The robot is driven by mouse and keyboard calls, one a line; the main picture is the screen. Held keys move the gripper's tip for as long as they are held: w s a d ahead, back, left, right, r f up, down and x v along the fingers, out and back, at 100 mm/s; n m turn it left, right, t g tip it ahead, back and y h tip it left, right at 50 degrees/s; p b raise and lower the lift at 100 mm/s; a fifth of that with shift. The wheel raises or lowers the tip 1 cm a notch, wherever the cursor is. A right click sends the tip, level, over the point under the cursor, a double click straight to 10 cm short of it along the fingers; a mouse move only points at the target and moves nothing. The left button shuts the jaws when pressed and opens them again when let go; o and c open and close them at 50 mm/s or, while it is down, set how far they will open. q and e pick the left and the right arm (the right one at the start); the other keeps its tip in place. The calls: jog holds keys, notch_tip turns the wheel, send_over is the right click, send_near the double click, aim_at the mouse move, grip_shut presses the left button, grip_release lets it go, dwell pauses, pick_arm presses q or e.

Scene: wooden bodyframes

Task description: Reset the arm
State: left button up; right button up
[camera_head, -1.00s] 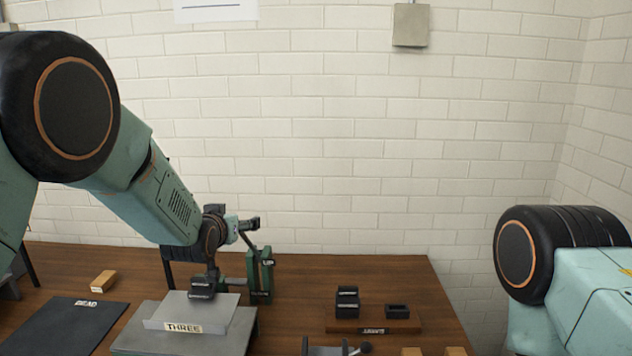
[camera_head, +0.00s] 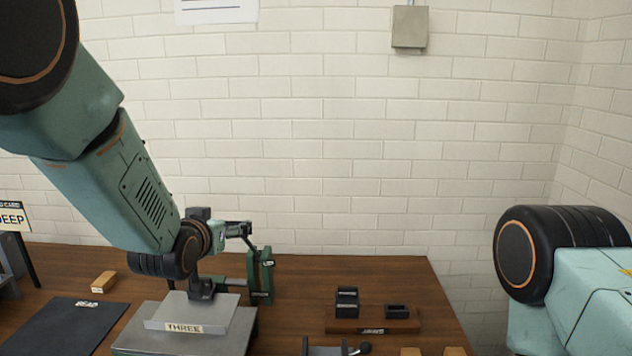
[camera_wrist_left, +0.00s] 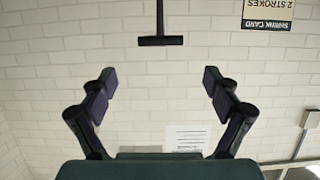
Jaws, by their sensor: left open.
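My left arm (camera_head: 120,180) comes in from the left and slopes down to its dark wrist (camera_head: 185,250), above the grey block labelled THREE (camera_head: 188,328).
A green lever tool (camera_head: 260,278) stands just right of my left wrist. A dark stand with black jaws (camera_head: 347,303) sits at the table's right. A dark mat (camera_head: 65,330) and a small wooden block (camera_head: 104,282) lie at left. A dark T-shaped bar (camera_wrist_left: 160,40) shows in the wrist view.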

aim_at(235, 223)
pick_arm(q)
jog(key=x, duration=1)
jog(key=shift+w+f, duration=0.2)
jog(key=shift+f, duration=0.05)
jog(key=shift+s+f, duration=0.2)
jog(key=shift+f, duration=0.35)
jog(key=s+f+t+b, duration=0.2)
jog(key=s+f+b, duration=0.3)
jog(key=f, duration=0.3)
jog(key=s+f+t+b, duration=0.2)
jog(key=s+f+b, duration=0.3)
jog(key=f+b, duration=0.2)
jog(key=shift+a+f+b, duration=0.2)
jog(key=shift+f+b, duration=0.1)
jog(key=shift+f, duration=0.7)
pick_arm(e)
notch_tip(235, 223, down, 13)
jog(key=s, duration=0.1)
jog(key=shift+r, duration=0.15)
pick_arm(q)
jog(key=shift+f, duration=0.1)
